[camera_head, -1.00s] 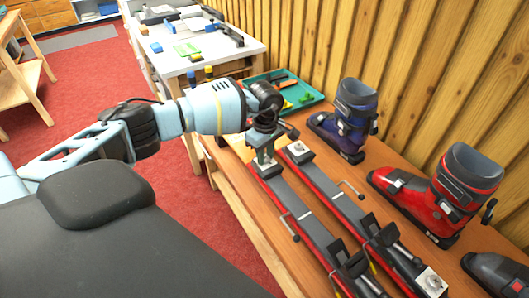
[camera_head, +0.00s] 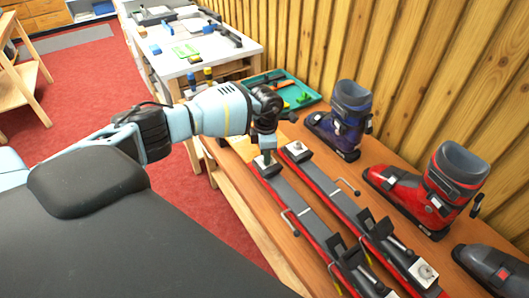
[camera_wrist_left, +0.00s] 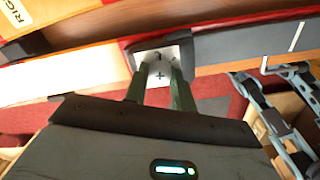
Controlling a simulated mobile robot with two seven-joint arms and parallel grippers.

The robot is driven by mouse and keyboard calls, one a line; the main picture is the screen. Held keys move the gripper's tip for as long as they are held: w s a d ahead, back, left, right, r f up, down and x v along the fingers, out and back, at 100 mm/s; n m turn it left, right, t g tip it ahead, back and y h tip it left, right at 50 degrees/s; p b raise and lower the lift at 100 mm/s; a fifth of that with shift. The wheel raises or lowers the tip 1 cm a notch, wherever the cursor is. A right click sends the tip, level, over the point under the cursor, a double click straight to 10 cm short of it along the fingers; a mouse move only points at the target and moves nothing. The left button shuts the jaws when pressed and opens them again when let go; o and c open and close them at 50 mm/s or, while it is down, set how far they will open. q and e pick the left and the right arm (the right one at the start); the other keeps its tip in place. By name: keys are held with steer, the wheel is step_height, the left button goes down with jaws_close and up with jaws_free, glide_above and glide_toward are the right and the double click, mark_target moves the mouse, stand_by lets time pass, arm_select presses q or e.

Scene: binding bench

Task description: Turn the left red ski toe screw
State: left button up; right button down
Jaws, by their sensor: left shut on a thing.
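Two red-edged skis lie side by side on the wooden bench. The left red ski (camera_head: 281,192) has a pale metal toe plate at its far end, and the right red ski (camera_head: 329,186) has a similar plate with a screw (camera_head: 296,147). My left gripper (camera_head: 267,158) points down over the left ski's toe plate and is shut on the left toe screw. In the left wrist view the two green-grey fingers (camera_wrist_left: 160,88) stand on either side of the plate (camera_wrist_left: 158,66), which bears a small cross mark. The fingers partly hide the screw. My right gripper is out of view.
A blue boot (camera_head: 343,120), a red boot (camera_head: 432,190) and a grey boot (camera_head: 497,272) stand right of the skis. A green tray (camera_head: 306,100) lies behind. Thin bent levers (camera_head: 348,187) stick out beside the skis. The wooden wall closes the right side.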

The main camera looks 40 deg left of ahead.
arm_select(q)
steer(key=shift+r+n, duration=0.1)
steer(key=shift+n, duration=1)
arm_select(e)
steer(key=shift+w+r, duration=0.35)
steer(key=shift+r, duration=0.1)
arm_select(q)
steer(key=shift+p, duration=0.3)
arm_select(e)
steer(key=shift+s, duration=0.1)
arm_select(q)
steer(key=o, duration=1)
step_height(320, 180, up, 8)
steer(key=shift+f, duration=0.15)
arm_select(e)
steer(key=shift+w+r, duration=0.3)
